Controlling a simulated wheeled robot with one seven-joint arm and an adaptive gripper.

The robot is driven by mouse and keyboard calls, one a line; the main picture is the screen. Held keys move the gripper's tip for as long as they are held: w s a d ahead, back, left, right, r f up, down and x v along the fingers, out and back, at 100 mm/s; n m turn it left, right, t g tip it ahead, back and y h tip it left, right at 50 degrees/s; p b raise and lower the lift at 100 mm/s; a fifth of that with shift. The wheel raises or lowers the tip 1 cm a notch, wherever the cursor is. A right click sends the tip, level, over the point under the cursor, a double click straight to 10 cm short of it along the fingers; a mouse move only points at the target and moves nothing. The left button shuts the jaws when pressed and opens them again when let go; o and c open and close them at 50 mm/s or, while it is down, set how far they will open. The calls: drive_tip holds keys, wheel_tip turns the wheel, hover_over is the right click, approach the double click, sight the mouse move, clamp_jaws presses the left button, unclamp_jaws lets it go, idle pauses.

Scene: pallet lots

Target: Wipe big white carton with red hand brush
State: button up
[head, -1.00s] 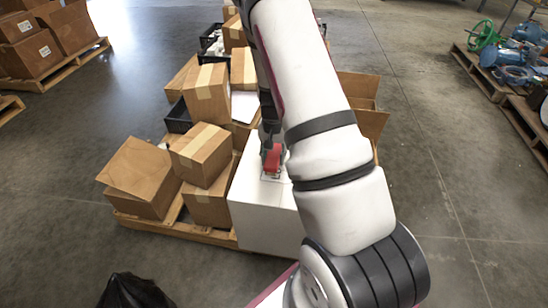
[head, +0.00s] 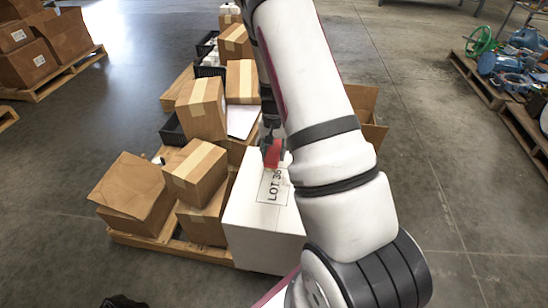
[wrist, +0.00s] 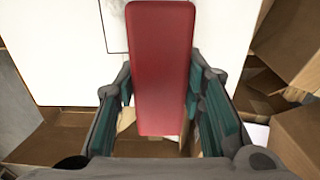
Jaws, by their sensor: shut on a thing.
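The big white carton (head: 256,226) stands at the front of the loaded pallet, with "LOT 36" printed on its top. Its white top also fills the upper part of the wrist view (wrist: 64,60). My gripper (head: 271,141) is shut on the red hand brush (head: 272,154), over the far part of the carton's top. In the wrist view the red brush (wrist: 160,70) lies between the two fingers. I cannot tell whether its bristles touch the carton. My arm hides the carton's right side.
Brown cartons (head: 194,172) are stacked on the wooden pallet (head: 180,249) left of and behind the white carton. An open brown carton (head: 366,105) stands at right behind my arm. Another pallet with blue parts (head: 513,68) is at far right.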

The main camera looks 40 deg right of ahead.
sight(274, 150)
drive_tip(key=shift+r+p, duration=1.75)
drive_tip(key=shift+r, duration=0.8)
